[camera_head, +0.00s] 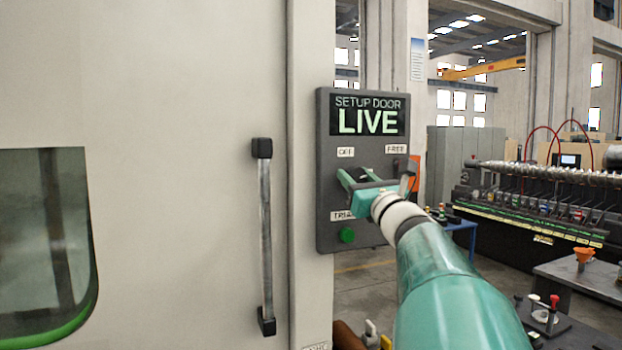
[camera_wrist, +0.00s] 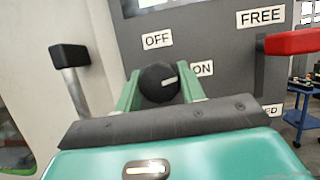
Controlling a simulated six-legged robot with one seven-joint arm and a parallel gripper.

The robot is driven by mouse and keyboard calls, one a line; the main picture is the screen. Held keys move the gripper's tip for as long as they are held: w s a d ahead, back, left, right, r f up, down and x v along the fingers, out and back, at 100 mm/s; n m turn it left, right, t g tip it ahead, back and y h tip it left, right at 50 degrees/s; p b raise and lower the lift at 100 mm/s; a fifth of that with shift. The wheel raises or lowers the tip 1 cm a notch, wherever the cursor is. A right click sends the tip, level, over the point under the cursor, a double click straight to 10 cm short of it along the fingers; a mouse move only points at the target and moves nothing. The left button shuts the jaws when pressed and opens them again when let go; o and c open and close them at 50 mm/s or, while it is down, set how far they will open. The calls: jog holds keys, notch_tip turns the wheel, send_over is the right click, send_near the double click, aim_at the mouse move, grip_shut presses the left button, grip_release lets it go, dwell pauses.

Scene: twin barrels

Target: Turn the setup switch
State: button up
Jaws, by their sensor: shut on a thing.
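The setup switch is a round black knob (camera_wrist: 158,84) with a white mark that points right, towards the ON label (camera_wrist: 203,68). The OFF label (camera_wrist: 158,40) sits above the knob. My gripper (camera_wrist: 160,82) is shut on the knob, with one green finger on its left and one on its right. In the head view my gripper (camera_head: 354,177) is against the dark panel (camera_head: 328,235) and hides the knob. The panel's display (camera_head: 367,121) reads "SETUP DOOR LIVE".
A red-handled lever (camera_wrist: 292,42) stands out at the right, under the FREE label (camera_wrist: 261,17). A green button (camera_head: 347,235) sits low on the panel. A door handle (camera_head: 265,236) stands out at the left. A blue cart (camera_wrist: 302,108) is beyond.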

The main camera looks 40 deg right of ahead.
jog(key=n+y, duration=0.1)
jog(key=n, duration=0.1)
jog(key=n+y, duration=0.1)
jog(key=n, duration=0.2)
jog(key=shift+r+y, duration=0.15)
jog(key=shift+y, duration=0.25)
jog(key=n+y, duration=0.1)
jog(key=n, duration=0.2)
jog(key=n+y, duration=0.1)
jog(key=n, duration=0.2)
jog(key=shift+g+y, duration=0.3)
jog(key=n+g+y, duration=0.1)
jog(key=n, duration=0.3)
jog(key=shift+n, duration=0.3)
jog(key=shift+a+n+g+y, duration=0.1)
jog(key=shift+n+g+y, duration=0.25)
jog(key=shift+n, duration=0.7)
jog(key=shift+n+g+y, duration=0.15)
jog(key=shift+n+g, duration=0.3)
jog(key=shift+n, duration=0.6)
jog(key=o, duration=1)
jog(key=shift+a, duration=0.1)
jog(key=shift+c, duration=0.2)
jog(key=shift+s, duration=0.1)
